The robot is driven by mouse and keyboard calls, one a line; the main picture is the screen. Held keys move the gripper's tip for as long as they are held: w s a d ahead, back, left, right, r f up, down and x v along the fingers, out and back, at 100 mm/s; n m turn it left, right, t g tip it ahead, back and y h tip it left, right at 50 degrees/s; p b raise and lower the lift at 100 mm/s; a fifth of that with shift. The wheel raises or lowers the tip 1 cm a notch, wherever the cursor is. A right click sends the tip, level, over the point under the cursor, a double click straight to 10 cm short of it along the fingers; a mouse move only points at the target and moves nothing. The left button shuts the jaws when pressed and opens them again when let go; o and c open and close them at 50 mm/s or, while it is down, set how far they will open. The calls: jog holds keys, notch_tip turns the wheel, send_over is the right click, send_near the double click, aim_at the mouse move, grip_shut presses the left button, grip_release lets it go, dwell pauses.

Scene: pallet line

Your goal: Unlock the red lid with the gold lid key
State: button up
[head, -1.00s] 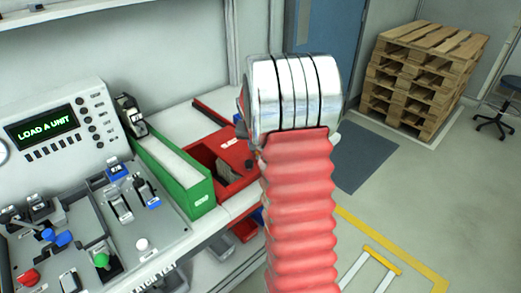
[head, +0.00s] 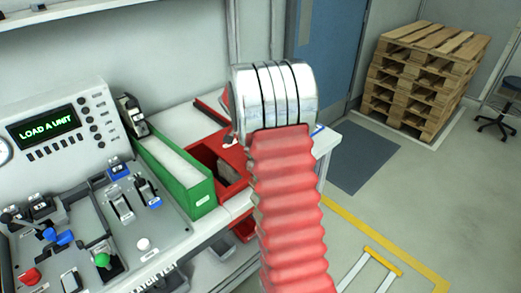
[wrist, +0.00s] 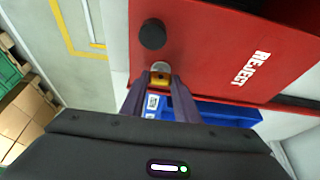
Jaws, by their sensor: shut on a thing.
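The red lid (wrist: 215,50), marked REJECT, fills much of the wrist view and has a black knob (wrist: 152,35) on it. A round silvery lock (wrist: 161,68) sits near its edge, below the knob. My gripper (wrist: 161,86) is shut on the gold lid key (wrist: 160,80), which shows between the fingertips right at the lock. I cannot tell whether the key is inside the lock or just touching it. In the head view my arm hides the gripper, the key and part of the red lid (head: 236,157).
A green box (head: 178,178) stands left of the red bin, beside the control panel (head: 120,215). A blue bin (wrist: 220,112) lies below the lid in the wrist view. Stacked pallets (head: 425,75) stand far right; the floor between is open.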

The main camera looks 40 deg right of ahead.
dwell(0.3)
jog(key=o, duration=1)
jog(key=shift+o, duration=0.2)
jog(key=shift+r, duration=0.1)
jog(key=v, duration=1.3)
jog(key=shift+a+r, duration=0.15)
jog(key=shift+r, duration=0.05)
jog(key=shift+a+r, duration=0.1)
